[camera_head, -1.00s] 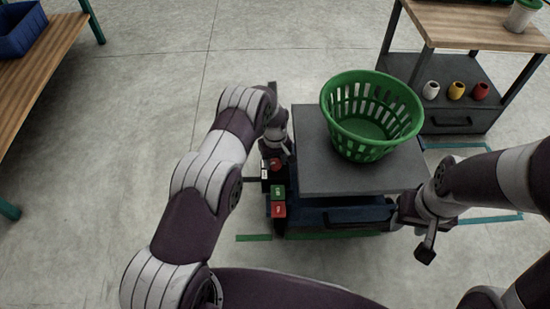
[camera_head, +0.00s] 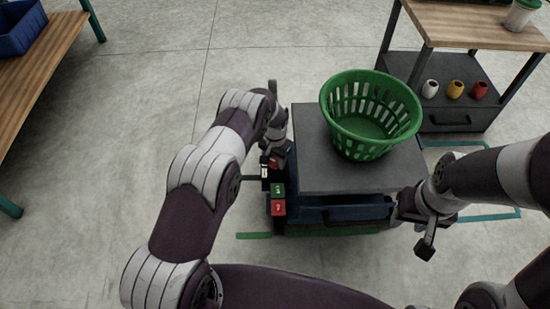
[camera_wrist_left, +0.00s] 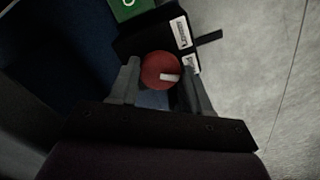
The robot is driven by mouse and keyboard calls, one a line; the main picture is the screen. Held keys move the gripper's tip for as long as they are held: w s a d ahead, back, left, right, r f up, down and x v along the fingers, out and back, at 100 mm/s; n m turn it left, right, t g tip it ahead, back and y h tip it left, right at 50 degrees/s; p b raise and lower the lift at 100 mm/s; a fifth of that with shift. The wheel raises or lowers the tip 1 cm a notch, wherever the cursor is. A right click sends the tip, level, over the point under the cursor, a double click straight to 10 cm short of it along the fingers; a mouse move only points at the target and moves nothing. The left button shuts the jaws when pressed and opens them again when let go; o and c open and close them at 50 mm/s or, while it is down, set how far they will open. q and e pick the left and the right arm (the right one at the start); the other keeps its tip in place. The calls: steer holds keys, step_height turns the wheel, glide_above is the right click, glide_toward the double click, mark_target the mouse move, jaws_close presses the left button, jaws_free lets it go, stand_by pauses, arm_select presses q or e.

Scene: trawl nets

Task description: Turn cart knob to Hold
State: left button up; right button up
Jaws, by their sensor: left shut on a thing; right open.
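The cart (camera_head: 310,165) has a dark grey top and a side panel on its left edge with green and red labelled buttons. The red round knob (camera_wrist_left: 161,70) with a white pointer mark sits between the two fingers of my left gripper (camera_wrist_left: 158,88) in the left wrist view. The fingers are shut on it. The pointer mark lies toward the right, near small white labels (camera_wrist_left: 181,32) that I cannot read clearly. In the head view my left gripper (camera_head: 272,160) is at the cart's left side. My right gripper (camera_head: 428,232) is open and empty at the cart's right front.
A green slotted basket (camera_head: 370,115) stands on the cart top. A wooden table (camera_head: 480,25) at the upper right has a lower shelf with white, yellow and red cups. A wooden bench (camera_head: 40,60) with a blue bin is at the left. The floor between is clear.

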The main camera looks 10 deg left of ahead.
mark_target(275, 162)
arm_select(q)
steer(key=shift+m, duration=1.1)
steer(key=shift+s, duration=0.1)
steer(key=o, duration=1)
steer(key=shift+o, duration=0.2)
step_height(275, 162, up, 13)
steer(key=p, duration=0.6)
steer(key=shift+f, duration=0.2)
